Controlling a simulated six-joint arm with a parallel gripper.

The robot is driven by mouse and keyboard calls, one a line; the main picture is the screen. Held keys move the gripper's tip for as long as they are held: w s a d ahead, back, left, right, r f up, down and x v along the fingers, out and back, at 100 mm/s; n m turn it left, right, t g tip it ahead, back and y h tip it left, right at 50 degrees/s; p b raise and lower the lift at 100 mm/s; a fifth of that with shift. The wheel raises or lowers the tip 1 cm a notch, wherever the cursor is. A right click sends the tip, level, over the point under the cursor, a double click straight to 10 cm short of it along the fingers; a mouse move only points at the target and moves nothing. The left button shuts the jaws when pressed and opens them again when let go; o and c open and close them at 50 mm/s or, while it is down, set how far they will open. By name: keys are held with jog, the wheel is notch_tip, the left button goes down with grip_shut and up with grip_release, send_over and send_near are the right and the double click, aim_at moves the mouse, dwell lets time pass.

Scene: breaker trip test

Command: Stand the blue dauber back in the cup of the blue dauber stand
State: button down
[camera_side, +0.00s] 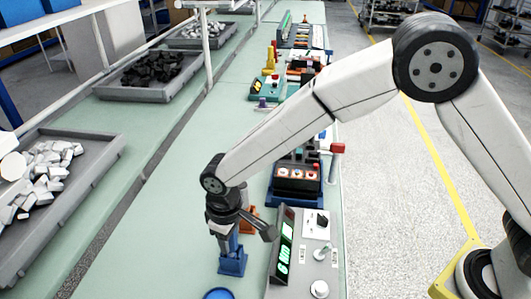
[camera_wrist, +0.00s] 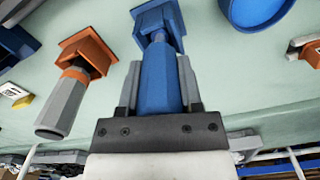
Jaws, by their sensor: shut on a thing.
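My gripper (camera_side: 225,230) points down and is shut on the blue dauber (camera_wrist: 161,80), with one grey finger on each side of it in the wrist view. The dauber's narrow end reaches the cup of the blue dauber stand (camera_wrist: 153,15). I cannot tell whether the end is inside the cup or just above it. In the side view the blue stand (camera_side: 233,264) is on the green bench directly below my gripper, and the dauber looks nearly upright. My gripper hides part of the dauber there.
An orange stand (camera_wrist: 88,52) with a grey-handled dauber (camera_wrist: 62,103) is close beside. A blue round dish (camera_side: 218,294) is near the front. A test panel with a green display (camera_side: 286,246) is just right. Grey trays of parts (camera_side: 62,214) line the left.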

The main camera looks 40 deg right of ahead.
jog(key=shift+f, duration=0.55)
jog(key=shift+c, duration=0.9)
grip_release()
jog(key=shift+r, duration=3.9)
jog(key=s+d+r+m+t, duration=0.1)
jog(key=s+d+m, duration=0.15)
jog(key=d, duration=1.35)
jog(key=s+d+f+m+t, duration=0.1)
jog(key=s+d+m, duration=0.2)
jog(key=s+d, duration=0.6)
jog(key=d, duration=0.3)
jog(key=shift+s+d+t, duration=0.15)
jog(key=shift+d+t, duration=0.05)
jog(key=shift+t, duration=0.1)
